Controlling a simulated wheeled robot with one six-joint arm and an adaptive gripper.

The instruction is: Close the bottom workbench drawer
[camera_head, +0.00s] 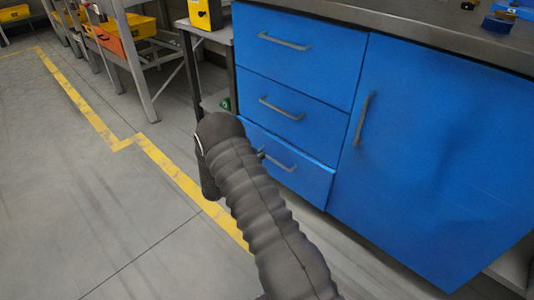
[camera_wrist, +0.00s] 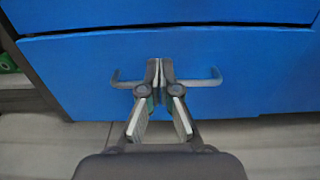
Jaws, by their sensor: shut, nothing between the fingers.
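The bottom drawer (camera_head: 312,180) is the lowest of the blue drawers on the left of the workbench. A thin lighter strip shows along its top edge, so it seems to stand out slightly; how far I cannot tell. Its grey bar handle (camera_head: 284,163) is partly behind my arm. In the wrist view the drawer front (camera_wrist: 85,70) fills the middle, with the handle (camera_wrist: 211,80) across it. My gripper (camera_wrist: 160,68) is shut and empty, its fingertips together at the middle of the handle. Whether they touch the handle or drawer I cannot tell. My arm hides most of the gripper in the head view.
Two upper drawers (camera_head: 300,45) look shut, and a tall blue cabinet door (camera_head: 430,150) is to the right. A grey stand with a yellow box (camera_head: 205,14) is at the left. Open floor (camera_head: 80,200) with yellow line lies left of my arm.

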